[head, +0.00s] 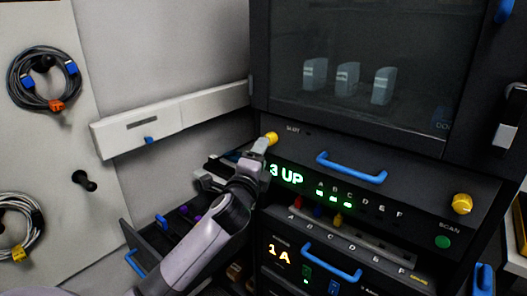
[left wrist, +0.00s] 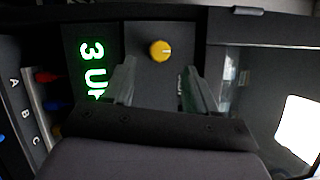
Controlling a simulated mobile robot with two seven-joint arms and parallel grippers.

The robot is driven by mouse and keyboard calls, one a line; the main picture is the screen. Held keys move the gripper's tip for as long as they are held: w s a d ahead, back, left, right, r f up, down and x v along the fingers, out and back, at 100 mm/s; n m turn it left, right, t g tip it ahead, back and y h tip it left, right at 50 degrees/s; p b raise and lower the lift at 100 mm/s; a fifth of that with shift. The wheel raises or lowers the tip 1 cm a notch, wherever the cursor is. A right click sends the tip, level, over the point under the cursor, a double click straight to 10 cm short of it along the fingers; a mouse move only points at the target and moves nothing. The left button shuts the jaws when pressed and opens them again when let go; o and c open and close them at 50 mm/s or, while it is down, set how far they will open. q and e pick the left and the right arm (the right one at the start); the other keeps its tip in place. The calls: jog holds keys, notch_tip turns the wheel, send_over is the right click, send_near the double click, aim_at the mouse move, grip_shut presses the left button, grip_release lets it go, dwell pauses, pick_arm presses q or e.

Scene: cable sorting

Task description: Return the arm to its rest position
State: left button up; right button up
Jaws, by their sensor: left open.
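My left gripper (head: 262,147) is in front of the rack's upper panel, near the left yellow knob (head: 271,138). In the left wrist view the two fingers (left wrist: 155,85) stand apart with nothing between their tips, and the yellow knob (left wrist: 160,50) shows just beyond them. Whether the fingers touch the panel cannot be told. My left arm comes in from the bottom of the head view and covers part of the panel's left end. The green display (head: 287,174) reads "3 UP" beside the gripper. My right gripper is not in view.
Blue handles (head: 350,168) stick out from the dark rack. An open drawer (head: 135,250) is at lower left. A white rail (head: 170,119) and a pegboard with coiled cables (head: 44,78) are on the left. A second yellow knob (head: 462,204) is at right.

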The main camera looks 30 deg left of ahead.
pick_arm(q)
jog(key=shift+s+d, duration=0.2)
jog(key=shift+s, duration=0.35)
jog(key=shift+f, duration=0.1)
jog(key=s+d+f+n+g+h, duration=0.25)
jog(key=s+d+f, duration=0.2)
jog(key=f, duration=0.45)
jog(key=s+d+f+n+g+h, duration=0.1)
jog(key=s+d+f+n+h, duration=0.15)
jog(key=s+f, duration=0.45)
jog(key=s+d+f+n+g+h, duration=0.1)
jog(key=s+d+f+n+g, duration=0.2)
jog(key=f, duration=0.7)
jog(key=s+d+f+n+h, duration=0.1)
jog(key=s+d+f+n, duration=0.2)
jog(key=s, duration=0.3)
jog(key=s+d+f+n+g+h, duration=0.1)
jog(key=s+d+f+n, duration=0.2)
jog(key=s, duration=0.3)
jog(key=shift+s+f, duration=0.3)
